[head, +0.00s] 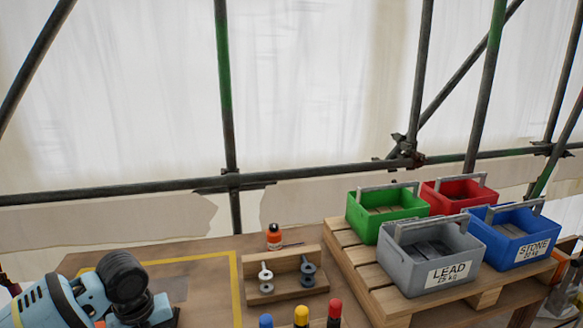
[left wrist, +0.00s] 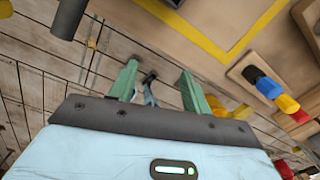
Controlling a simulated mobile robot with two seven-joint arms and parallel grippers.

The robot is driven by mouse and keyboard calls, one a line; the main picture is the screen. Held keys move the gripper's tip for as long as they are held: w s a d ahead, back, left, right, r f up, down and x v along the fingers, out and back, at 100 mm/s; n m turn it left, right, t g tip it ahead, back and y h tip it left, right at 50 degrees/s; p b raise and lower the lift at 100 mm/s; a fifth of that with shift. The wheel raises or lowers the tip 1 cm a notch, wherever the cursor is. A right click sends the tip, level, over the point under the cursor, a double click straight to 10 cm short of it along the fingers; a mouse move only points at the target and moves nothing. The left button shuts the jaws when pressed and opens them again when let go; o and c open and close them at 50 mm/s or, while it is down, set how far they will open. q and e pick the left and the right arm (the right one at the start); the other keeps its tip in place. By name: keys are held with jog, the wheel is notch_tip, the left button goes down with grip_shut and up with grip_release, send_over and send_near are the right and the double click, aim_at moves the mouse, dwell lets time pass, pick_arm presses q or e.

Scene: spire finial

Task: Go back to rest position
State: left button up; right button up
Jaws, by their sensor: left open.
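My left gripper (left wrist: 160,84) shows in the left wrist view with its two green fingers apart. Nothing is held between them; the plank floor lies beyond, with a small dark and bluish thing on it that I cannot make out. In the head view my left arm is at the lower left, beside the workbench (head: 200,247); its fingertips cannot be made out there. My right gripper is in neither view.
A wooden block (head: 262,291) with two metal eye pieces and an orange bottle (head: 274,237) stand on the bench. Blue, yellow and red tops (head: 301,315) show at the front. A pallet (head: 372,283) carries green, red, grey and blue crates. Scaffold poles stand behind.

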pick_arm(q)
jog(key=s+d+f+n+t+h, duration=0.25)
jog(key=s+d+f+n, duration=0.25)
jog(key=d+f+n, duration=0.3)
jog(key=s+d+f+n+t+h, duration=0.25)
jog(key=s+d+f+n, duration=0.3)
jog(key=f, duration=0.45)
jog(key=s+a+f+n+t+y, duration=0.1)
jog(key=s+a+f+n, duration=0.1)
jog(key=s+n, duration=0.5)
jog(key=s+a+f+n+t+y, duration=0.2)
jog(key=s+n, duration=0.5)
jog(key=s, duration=0.4)
jog(key=shift+s+a+f+y, duration=0.25)
jog(key=shift+a+f, duration=0.4)
jog(key=shift+a, duration=0.5)
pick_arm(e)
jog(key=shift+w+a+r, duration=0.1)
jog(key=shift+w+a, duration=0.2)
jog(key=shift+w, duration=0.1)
pick_arm(q)
jog(key=shift+w, duration=0.1)
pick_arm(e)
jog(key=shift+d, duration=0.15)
